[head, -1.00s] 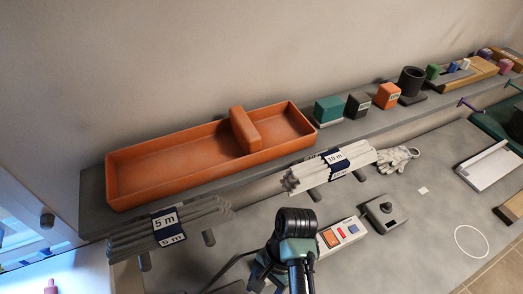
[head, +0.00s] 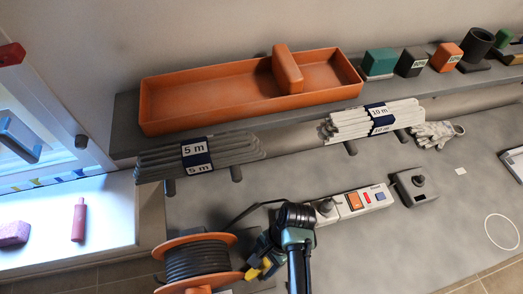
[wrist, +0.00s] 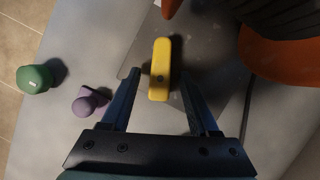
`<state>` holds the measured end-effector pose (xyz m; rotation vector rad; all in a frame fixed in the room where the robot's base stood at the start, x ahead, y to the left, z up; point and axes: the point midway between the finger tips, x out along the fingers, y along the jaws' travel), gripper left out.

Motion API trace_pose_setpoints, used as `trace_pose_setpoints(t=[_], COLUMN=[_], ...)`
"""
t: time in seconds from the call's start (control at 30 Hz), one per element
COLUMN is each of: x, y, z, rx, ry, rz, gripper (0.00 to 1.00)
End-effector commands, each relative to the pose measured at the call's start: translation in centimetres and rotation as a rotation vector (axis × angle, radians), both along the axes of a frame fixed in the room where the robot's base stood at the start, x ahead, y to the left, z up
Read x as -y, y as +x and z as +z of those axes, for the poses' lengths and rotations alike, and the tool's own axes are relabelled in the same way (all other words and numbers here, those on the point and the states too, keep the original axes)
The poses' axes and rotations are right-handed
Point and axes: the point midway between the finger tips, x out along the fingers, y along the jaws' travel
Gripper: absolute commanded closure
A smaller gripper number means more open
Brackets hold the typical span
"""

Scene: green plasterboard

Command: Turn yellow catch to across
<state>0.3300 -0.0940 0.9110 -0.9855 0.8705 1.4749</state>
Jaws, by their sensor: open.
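The yellow catch (wrist: 159,69) is a small bar with a dark pivot at its middle. In the wrist view its long side runs up and down the picture, roughly in line with my fingers. My gripper (wrist: 161,80) is open, with one finger on each side of the catch's lower part and gaps showing on both sides. I cannot tell how far above it the fingertips are. In the head view my arm hides most of that spot; a yellow patch (head: 262,268) shows beside it.
An orange cable reel (head: 190,242) stands close left of my gripper in the head view. A power strip (head: 355,200) lies to the right. In the wrist view a green knob (wrist: 34,79) and a purple knob (wrist: 86,103) stand left of the fingers.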

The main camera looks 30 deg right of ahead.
Motion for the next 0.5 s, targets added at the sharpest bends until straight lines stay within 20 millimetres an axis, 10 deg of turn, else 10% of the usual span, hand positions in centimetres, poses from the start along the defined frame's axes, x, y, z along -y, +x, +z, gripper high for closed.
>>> trace_pose_setpoints(t=[0.27, 0.5], x=[-0.06, -0.05], y=[-0.02, -0.02], z=[-0.14, -0.12], rx=[0.000, 0.000], ry=[0.000, 0.000], rz=[0.000, 0.000], gripper=[0.39, 0.82])
